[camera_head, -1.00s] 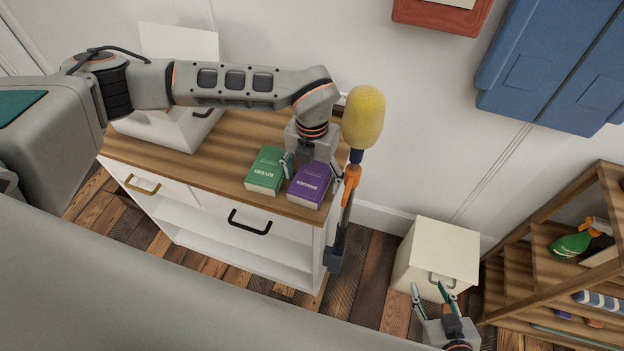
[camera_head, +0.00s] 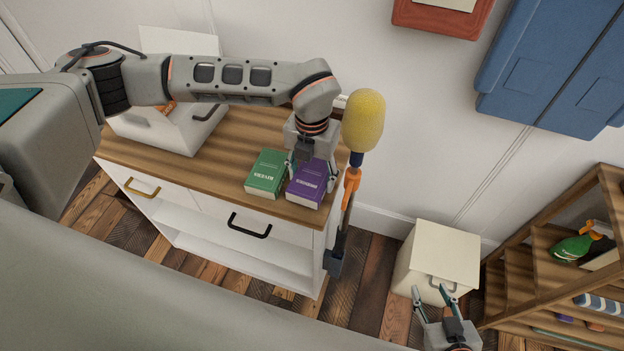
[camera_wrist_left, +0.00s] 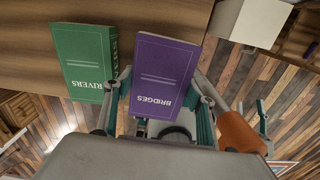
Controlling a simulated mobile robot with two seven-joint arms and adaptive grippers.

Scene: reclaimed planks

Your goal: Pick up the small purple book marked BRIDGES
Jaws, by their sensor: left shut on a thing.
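The small purple book marked BRIDGES (camera_head: 306,187) lies on the wooden top of the white cabinet (camera_head: 170,167), near its right end. In the left wrist view the purple book (camera_wrist_left: 163,70) sits between my left gripper's fingers, its title end toward me. My left gripper (camera_head: 312,172) is over the book and shut on its two sides. The green book marked RIVERS (camera_head: 266,174) lies just left of it; it also shows in the left wrist view (camera_wrist_left: 84,60). My right gripper (camera_head: 436,296) is open and empty, low at the right.
A yellow duster (camera_head: 363,120) with an orange and dark handle stands upright at the cabinet's right end, close to my left gripper. A white box (camera_head: 165,128) sits on the cabinet's left part. A cream box (camera_head: 440,252) and a wooden shelf (camera_head: 545,200) stand at the right.

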